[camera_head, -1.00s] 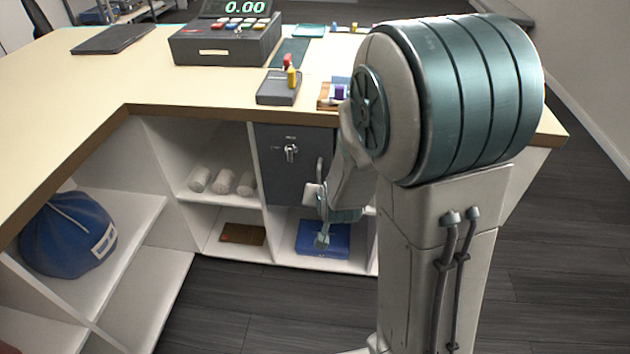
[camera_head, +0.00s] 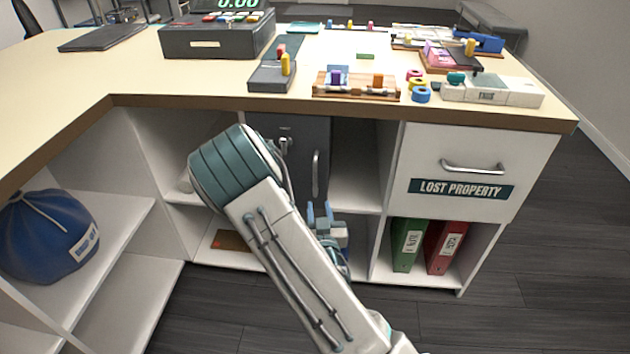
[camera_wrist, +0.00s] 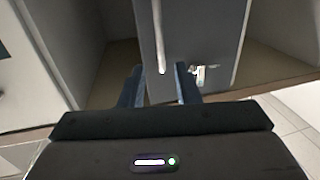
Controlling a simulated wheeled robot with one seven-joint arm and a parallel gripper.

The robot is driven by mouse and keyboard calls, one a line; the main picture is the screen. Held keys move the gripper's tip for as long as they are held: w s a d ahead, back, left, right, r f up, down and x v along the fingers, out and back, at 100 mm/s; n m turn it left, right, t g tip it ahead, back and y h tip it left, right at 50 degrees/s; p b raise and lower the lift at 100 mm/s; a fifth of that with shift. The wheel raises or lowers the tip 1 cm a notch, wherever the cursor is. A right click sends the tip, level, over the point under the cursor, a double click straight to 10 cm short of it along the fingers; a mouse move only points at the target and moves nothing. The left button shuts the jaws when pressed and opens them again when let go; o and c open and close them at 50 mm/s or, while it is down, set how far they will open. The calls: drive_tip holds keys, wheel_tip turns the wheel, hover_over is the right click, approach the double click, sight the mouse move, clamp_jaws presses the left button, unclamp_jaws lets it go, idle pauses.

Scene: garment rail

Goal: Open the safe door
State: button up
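The safe door (camera_head: 294,160) is a dark grey panel under the counter, with a metal knob (camera_head: 285,144) and a vertical bar handle (camera_head: 316,176) near its right edge. It looks closed, or nearly so. My gripper (camera_head: 319,208) is just below the handle, its two light blue fingers pointing up and apart. In the wrist view my gripper (camera_wrist: 159,84) is open, and the handle (camera_wrist: 158,40) lines up with the gap between the fingers. I cannot tell whether they touch it. The knob (camera_wrist: 205,75) shows right of the fingers. My arm hides the door's lower left part.
Open shelf cells (camera_head: 358,165) lie right of the safe. Further right are a white "LOST PROPERTY" drawer (camera_head: 465,165) and green (camera_head: 408,243) and red (camera_head: 446,246) binders. The counter edge (camera_head: 345,113) overhangs above.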

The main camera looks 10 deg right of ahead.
sight(315, 179)
drive_tip(key=w, duration=0.4)
drive_tip(key=w+d+b, duration=0.1)
drive_tip(key=w, duration=0.3)
drive_tip(key=w+b, duration=0.1)
drive_tip(key=w, duration=0.4)
drive_tip(key=shift+w+d, duration=0.1)
drive_tip(key=shift+d, duration=0.2)
drive_tip(key=shift+b, duration=0.3)
clamp_jaws()
